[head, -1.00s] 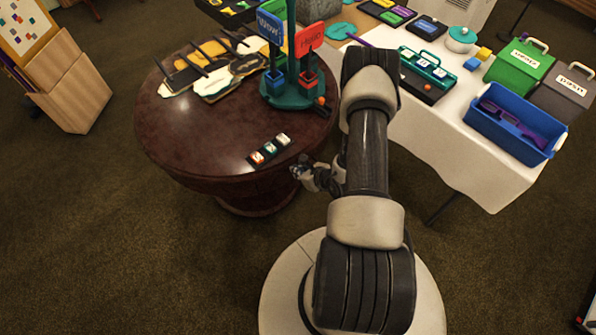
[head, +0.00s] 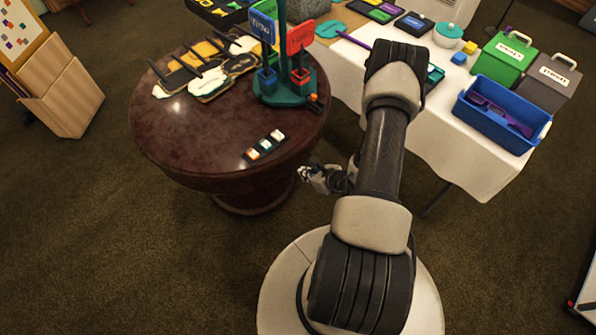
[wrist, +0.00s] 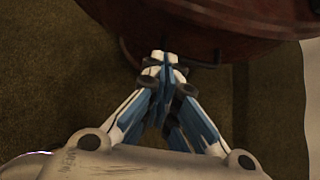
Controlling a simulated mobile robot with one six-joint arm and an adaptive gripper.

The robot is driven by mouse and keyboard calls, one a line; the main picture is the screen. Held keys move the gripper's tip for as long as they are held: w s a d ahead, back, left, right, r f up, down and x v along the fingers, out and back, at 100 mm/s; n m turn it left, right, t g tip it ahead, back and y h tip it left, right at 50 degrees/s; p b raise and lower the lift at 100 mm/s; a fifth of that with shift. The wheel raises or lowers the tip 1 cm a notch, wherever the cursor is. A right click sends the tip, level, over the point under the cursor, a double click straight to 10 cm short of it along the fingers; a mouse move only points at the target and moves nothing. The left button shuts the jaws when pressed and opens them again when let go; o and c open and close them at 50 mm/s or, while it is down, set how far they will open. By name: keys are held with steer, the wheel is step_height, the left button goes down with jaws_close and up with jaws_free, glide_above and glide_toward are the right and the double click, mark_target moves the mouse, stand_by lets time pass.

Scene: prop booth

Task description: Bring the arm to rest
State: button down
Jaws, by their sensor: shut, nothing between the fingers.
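My gripper (head: 306,172) hangs just off the right front edge of the round brown table (head: 165,135) in the head view, beside my arm. In the wrist view my gripper (wrist: 163,62) has its fingers together with nothing between them. The underside and edge of the round table (wrist: 215,25) show beyond the fingertips, apart from them as far as I can tell. My upper arm stands up in front of the white-clothed table and hides part of it.
The round table bears a strip of small blocks (head: 264,146), a teal stand (head: 284,92) with signs, and paddle-like props (head: 208,83). The white-clothed table (head: 450,145) behind my arm holds a blue tray (head: 500,128) and a green box (head: 503,60). Open carpet (head: 120,250) lies at left front.

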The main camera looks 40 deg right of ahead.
steer(key=p+v, duration=0.1)
steer(key=v, duration=0.4)
steer(key=shift+s, duration=0.1)
steer(key=w+a+r+n+y, duration=0.2)
steer(key=w+a+r+n, duration=0.15)
steer(key=w+r, duration=0.4)
steer(key=a+r+n+g+y, duration=0.1)
steer(key=a+r+n+y, duration=0.2)
steer(key=a+r+n, duration=0.5)
steer(key=a+r+n+g+y, duration=0.15)
steer(key=a+r+n, duration=0.35)
steer(key=r, duration=0.6)
steer(key=s+a+r+n+g+h, duration=0.1)
steer(key=s+a+r+n+g, duration=0.4)
steer(key=s+a+r+n, duration=0.55)
steer(key=s+d+r+n+t+h, duration=0.2)
steer(key=s+d+r+n+h, duration=0.2)
steer(key=s+r+n+h, duration=0.2)
steer(key=shift+s+d+r+n+t, duration=0.15)
steer(key=shift+s+d+n+t, duration=0.15)
steer(key=shift+s+n, duration=0.55)
